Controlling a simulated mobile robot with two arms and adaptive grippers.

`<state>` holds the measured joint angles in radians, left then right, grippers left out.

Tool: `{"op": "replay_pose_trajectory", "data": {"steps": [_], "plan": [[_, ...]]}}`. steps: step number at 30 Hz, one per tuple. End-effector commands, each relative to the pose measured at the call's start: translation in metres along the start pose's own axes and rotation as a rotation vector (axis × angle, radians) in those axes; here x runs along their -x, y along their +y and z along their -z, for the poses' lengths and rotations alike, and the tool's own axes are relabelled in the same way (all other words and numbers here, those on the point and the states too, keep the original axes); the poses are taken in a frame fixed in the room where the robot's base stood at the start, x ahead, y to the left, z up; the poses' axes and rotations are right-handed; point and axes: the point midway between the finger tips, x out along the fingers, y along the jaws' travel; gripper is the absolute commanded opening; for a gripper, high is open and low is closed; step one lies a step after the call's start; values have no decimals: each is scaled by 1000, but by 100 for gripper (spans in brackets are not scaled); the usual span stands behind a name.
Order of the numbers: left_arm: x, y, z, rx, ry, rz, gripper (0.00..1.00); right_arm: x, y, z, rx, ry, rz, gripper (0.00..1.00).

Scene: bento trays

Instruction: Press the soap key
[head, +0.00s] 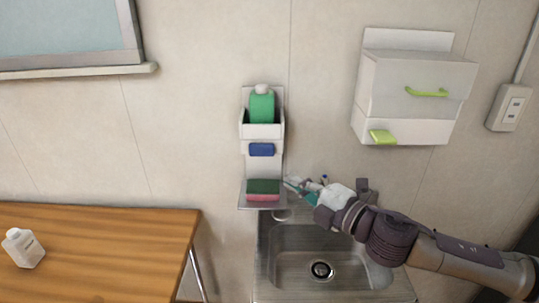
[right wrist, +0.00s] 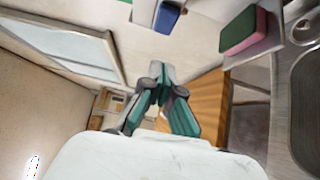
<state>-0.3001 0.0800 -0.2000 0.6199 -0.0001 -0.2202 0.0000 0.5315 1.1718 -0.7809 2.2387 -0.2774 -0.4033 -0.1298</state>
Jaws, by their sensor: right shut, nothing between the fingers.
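The wall dispenser (head: 246,130) holds a green soap bottle (head: 262,107) in its top holder, with a blue key (head: 261,149) on its front below. The blue key also shows at the top of the right wrist view (right wrist: 167,17). My right gripper (head: 290,184) is shut and empty, its tips just right of the dispenser's lower shelf and below the blue key, apart from it. Its fingers meet in the right wrist view (right wrist: 160,75). My left gripper is not in view.
A green and pink sponge (head: 263,190) lies on the dispenser's lower shelf. A metal sink (head: 290,262) is below my right arm. A white wall box (head: 400,90) with a green tab (head: 383,137) hangs right. A wooden table (head: 110,245) with a white bottle (head: 23,248) stands left.

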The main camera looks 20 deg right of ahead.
Motion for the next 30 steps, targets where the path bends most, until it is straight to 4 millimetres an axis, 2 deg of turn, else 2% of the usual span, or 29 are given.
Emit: {"op": "replay_pose_trajectory", "data": {"steps": [1, 3, 12, 20, 30], "plan": [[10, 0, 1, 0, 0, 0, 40, -11, 7, 1, -2, 2, -4, 0], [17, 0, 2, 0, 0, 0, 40, -26, 7, 1, -3, 1, -4, 0], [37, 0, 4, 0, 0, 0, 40, -86, 4, -3, 1, -1, 0, 0], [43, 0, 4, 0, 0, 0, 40, -106, 2, -25, 1, -1, 0, 0], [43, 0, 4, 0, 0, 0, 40, -108, 0, -28, 0, 1, 1, 0]]}}
